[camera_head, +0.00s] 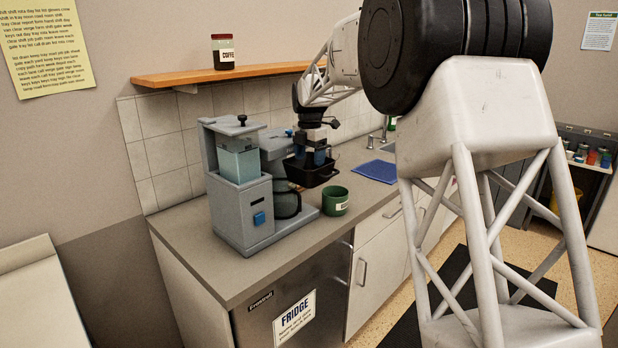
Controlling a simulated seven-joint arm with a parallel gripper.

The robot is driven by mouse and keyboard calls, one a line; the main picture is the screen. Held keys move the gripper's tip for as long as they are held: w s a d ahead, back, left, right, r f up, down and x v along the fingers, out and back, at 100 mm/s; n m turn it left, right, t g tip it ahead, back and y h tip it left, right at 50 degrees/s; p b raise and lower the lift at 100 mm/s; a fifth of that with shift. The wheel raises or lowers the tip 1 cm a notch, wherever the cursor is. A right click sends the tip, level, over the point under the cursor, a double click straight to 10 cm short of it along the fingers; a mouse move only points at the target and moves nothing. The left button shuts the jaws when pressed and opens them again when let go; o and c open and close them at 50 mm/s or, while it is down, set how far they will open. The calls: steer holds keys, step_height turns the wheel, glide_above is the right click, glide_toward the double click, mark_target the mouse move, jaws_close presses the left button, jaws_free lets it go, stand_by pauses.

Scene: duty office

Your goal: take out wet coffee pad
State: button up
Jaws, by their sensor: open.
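The grey coffee machine (243,217) stands on the counter with a clear water tank at its upper left. A black filter basket (312,178) sticks out from its right side, above the counter. My gripper (310,157) points down at the basket, with its blue fingertips apart at or just inside the basket's opening. I cannot tell whether they touch anything. No coffee pad shows; the basket's inside is hidden by its walls and my gripper. A dark glass carafe (287,204) stands in the machine below the basket.
A green mug (335,201) stands on the counter just right of the machine, close below the basket. A blue mat (377,171) lies farther right near the sink. A wooden shelf (200,78) with a coffee jar (223,52) hangs above. The counter's front left is clear.

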steer(key=shift+f, duration=0.25)
steer(key=shift+a+f, duration=0.1)
steer(key=shift+f, duration=2.35)
steer(key=shift+c, duration=0.3)
steer(key=c, duration=0.6)
steer(key=shift+r, duration=5)
